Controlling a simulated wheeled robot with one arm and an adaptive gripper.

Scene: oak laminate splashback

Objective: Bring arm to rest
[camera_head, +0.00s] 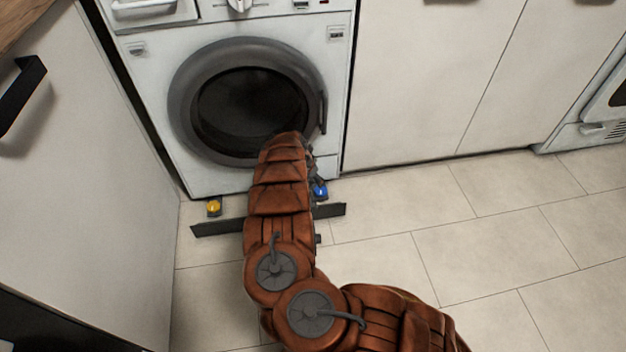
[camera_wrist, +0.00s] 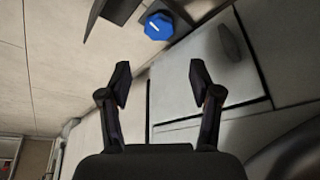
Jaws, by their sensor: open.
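My arm reaches forward and down from the bottom of the head view towards the front of a white washing machine (camera_head: 160,165). My gripper (camera_wrist: 158,82) shows in the wrist view with its two dark fingers spread apart and nothing between them. In the head view the gripper is mostly hidden behind my arm, near the lower right of the machine's round door (camera_head: 250,95). The door looks shut. In the wrist view the machine's white front (camera_wrist: 190,90) lies close beyond the right finger.
A blue knob (camera_head: 320,190) and a yellow knob (camera_head: 214,207) sit low by the machine's base, near a dark strip (camera_head: 215,228) on the floor. The blue knob also shows in the wrist view (camera_wrist: 159,26). A cabinet (camera_head: 70,200) stands close on the left. Tiled floor (camera_head: 480,245) is clear on the right.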

